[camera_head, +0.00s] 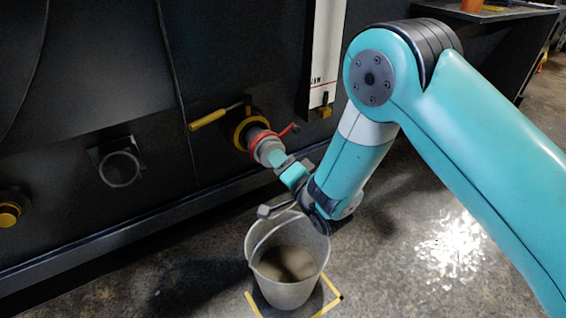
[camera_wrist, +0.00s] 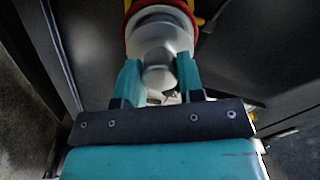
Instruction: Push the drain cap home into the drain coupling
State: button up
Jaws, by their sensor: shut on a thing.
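The drain coupling (camera_head: 249,128), with a yellow collar and a red ring with a lever, sticks out of the dark machine wall. The grey drain cap (camera_head: 268,152) is at its outer end, in line with it; how deep it sits I cannot tell. My gripper (camera_head: 284,166) is at the cap's outer side. In the wrist view my gripper (camera_wrist: 159,72) has its two teal fingers shut on the narrow knob of the drain cap (camera_wrist: 158,40). The red ring shows behind the cap, and the cap hides the coupling's mouth.
A bucket (camera_head: 250,250) with murky contents stands on the floor below, inside yellow corner marks. A yellow-handled lever (camera_head: 207,118) is left of the coupling. An empty ring holder (camera_head: 120,168) is on the wall farther left. A white panel (camera_head: 326,45) hangs above right.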

jog(key=shift+w+a+r+p, duration=0.1)
jog(key=shift+w+a+p, duration=0.4)
jog(key=shift+p, duration=0.7)
jog(key=shift+w, duration=0.2)
grip_shut()
jog(key=o, duration=1.4)
grip_release()
jog(key=shift+c, duration=0.2)
